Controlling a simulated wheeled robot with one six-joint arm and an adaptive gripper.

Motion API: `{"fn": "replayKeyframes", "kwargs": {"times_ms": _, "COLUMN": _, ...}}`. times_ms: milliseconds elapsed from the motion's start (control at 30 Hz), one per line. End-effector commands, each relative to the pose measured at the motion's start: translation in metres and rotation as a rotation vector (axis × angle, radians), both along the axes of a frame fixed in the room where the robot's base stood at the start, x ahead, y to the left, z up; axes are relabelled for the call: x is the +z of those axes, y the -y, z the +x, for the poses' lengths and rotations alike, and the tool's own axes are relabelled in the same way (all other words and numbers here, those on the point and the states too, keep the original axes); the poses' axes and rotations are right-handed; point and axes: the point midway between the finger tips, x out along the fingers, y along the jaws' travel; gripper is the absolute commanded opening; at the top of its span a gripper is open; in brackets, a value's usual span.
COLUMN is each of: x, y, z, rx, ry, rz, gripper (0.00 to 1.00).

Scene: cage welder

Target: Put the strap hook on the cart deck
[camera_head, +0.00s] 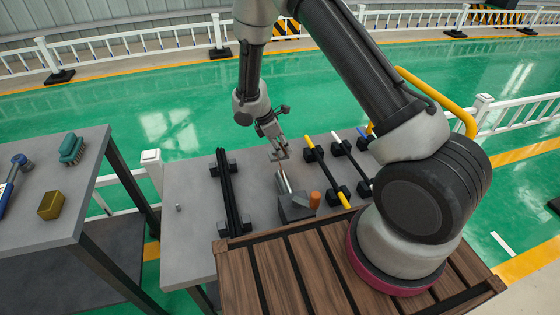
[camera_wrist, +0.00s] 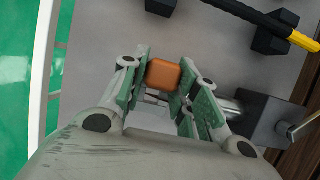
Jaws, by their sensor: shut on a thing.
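Thin silver rods (camera_head: 283,180) show just below the fingertips, above the dark block (camera_head: 295,207). The slatted wooden cart deck (camera_head: 285,270) is in front of the table, with no loose thing on its visible part.
An orange cylinder (camera_head: 315,199) is beside the dark block. Bars on black holders lie on the grey table (camera_head: 190,220), including a black one (camera_head: 228,190) and a yellow-and-black one (camera_head: 327,172).

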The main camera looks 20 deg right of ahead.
Motion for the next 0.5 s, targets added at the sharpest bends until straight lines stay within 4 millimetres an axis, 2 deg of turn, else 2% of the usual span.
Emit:
{"fn": "replayKeyframes", "kwargs": {"times_ms": 100, "x": -0.019, "y": 0.0, "z": 0.0, "rx": 0.0, "ry": -0.001, "rz": 0.0, "gripper": 0.01}}
{"fn": "replayKeyframes", "kwargs": {"times_ms": 267, "x": -0.032, "y": 0.0, "z": 0.0, "rx": -0.001, "ry": 0.0, "rz": 0.001, "gripper": 0.01}}
{"fn": "replayKeyframes", "kwargs": {"times_ms": 500, "x": -0.062, "y": 0.0, "z": 0.0, "rx": -0.002, "ry": 0.001, "rz": 0.001, "gripper": 0.01}}
